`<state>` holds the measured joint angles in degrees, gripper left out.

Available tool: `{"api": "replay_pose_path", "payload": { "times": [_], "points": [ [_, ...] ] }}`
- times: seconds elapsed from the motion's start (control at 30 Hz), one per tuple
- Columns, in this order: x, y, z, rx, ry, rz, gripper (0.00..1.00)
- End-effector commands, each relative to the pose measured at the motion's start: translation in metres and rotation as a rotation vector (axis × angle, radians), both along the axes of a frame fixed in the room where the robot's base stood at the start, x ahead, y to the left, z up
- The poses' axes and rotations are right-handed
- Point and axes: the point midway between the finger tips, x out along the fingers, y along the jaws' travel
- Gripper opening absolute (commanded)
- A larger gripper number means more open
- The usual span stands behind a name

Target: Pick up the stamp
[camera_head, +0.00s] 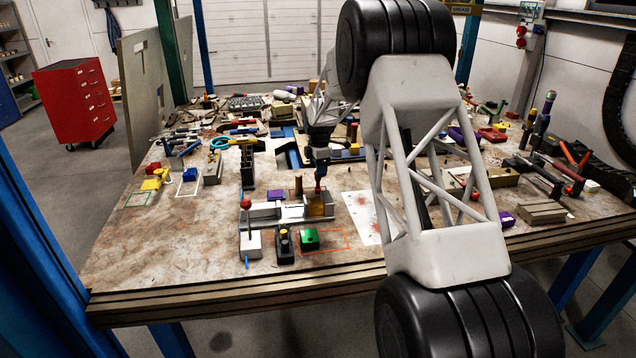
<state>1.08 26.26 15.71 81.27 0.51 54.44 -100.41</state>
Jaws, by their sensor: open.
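My gripper (318,187) points down over the front middle of the workbench. It is small in this view, with its fingers just above or beside a yellow-brown block (320,206); I cannot tell if they touch. The jaws are open. I cannot pick out the stamp for certain. A small black piece with a yellow knob (284,246) stands upright near the front edge, left of and nearer than my gripper, and may be it. A green block on a dark base (309,240) sits right beside it.
A grey fixture (265,213) lies left of my gripper, with a red-knobbed lever (245,205) at its end. A red outline (335,240) marks the bench (170,262) at the front. Tools crowd the back and right. The front left is bare. My arm hides the right middle.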

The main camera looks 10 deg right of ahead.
Motion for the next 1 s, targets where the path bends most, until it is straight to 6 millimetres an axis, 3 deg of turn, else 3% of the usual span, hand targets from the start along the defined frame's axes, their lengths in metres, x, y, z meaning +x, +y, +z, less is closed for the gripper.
{"api": "replay_pose_path", "payload": {
  "times": [0.33,0.8,1.0],
  "points": [
    [0.0,0.0,-0.004,0.0,0.0,0.0,0.59],
    [-0.002,0.001,-0.048,0.0,0.001,0.0,0.59],
    [-0.002,0.001,-0.052,0.0,0.0,0.0,0.59]
  ]
}}
